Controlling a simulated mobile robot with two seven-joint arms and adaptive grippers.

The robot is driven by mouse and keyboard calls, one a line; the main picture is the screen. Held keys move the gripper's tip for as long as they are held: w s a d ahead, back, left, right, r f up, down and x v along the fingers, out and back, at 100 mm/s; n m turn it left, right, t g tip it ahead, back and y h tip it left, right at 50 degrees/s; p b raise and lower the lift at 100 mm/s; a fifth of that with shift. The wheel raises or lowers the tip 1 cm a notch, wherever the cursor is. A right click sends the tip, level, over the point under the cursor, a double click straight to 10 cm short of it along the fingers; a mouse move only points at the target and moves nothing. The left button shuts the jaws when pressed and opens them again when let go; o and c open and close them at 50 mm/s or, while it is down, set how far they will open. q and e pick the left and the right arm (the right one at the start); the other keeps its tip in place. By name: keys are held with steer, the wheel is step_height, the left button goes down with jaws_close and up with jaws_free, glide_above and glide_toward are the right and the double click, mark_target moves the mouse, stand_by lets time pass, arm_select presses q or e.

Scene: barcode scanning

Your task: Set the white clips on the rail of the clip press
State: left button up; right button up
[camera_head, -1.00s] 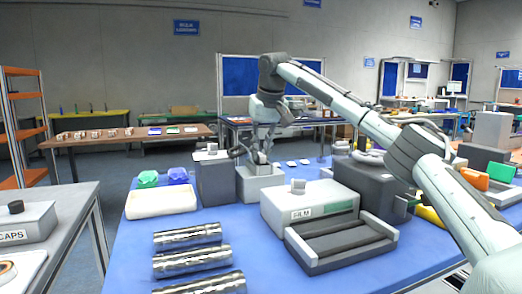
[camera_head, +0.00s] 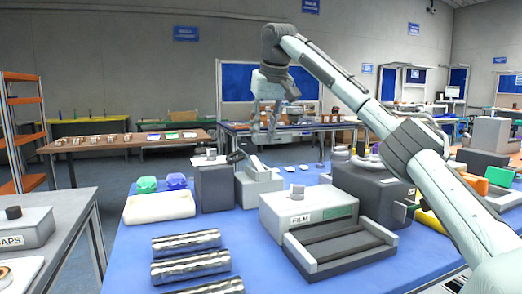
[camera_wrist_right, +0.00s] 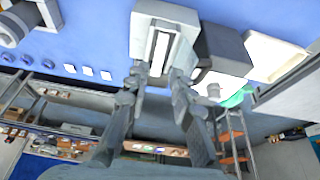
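The clip press (camera_head: 258,186) is a pale grey block with a raised sloping part, standing at the back of the blue table. In the right wrist view the press (camera_wrist_right: 178,15) shows a long white strip in a dark slot on top; I cannot tell whether a clip is on it. Several small white clips (camera_head: 303,167) lie on the table right of the press, and they also show in the right wrist view (camera_wrist_right: 87,71). My right gripper (camera_head: 265,130) hangs above the press, open, with nothing visible between its fingers (camera_wrist_right: 160,74). My left gripper is out of view.
A dark grey box (camera_head: 214,187) stands left of the press, with a cream tray (camera_head: 160,206) beyond it. The film machine (camera_head: 310,212) is in front and a dark box (camera_head: 370,183) stands to the right. Silver rolls (camera_head: 190,267) lie at the front left.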

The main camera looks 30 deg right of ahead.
steer(key=v, duration=0.4)
steer(key=shift+s+r, duration=0.2)
steer(key=shift+r, duration=0.15)
steer(key=shift+f, duration=0.15)
